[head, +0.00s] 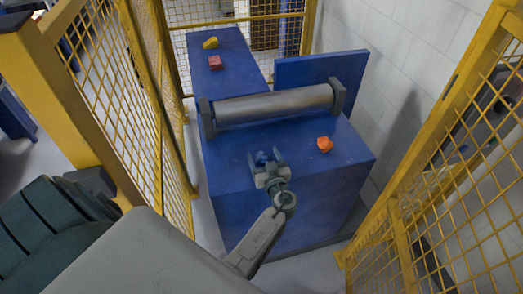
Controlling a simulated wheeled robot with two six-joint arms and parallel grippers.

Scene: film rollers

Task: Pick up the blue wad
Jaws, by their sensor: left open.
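The blue wad (261,158) lies on the near part of the blue machine top (228,150), in front of the roller. It is small and partly hidden by my left gripper (265,159). That gripper is open, with its two fingers at either side of the wad as seen from above. I cannot tell whether the fingers touch the wad or how far above the surface they are. My right gripper is out of view.
A steel roller (275,104) spans the machine behind the wad. An orange wad (324,144) lies to the right. A red wad (215,62) and a yellow wad (210,43) lie on the far blue surface. Yellow mesh fences (455,150) stand at both sides.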

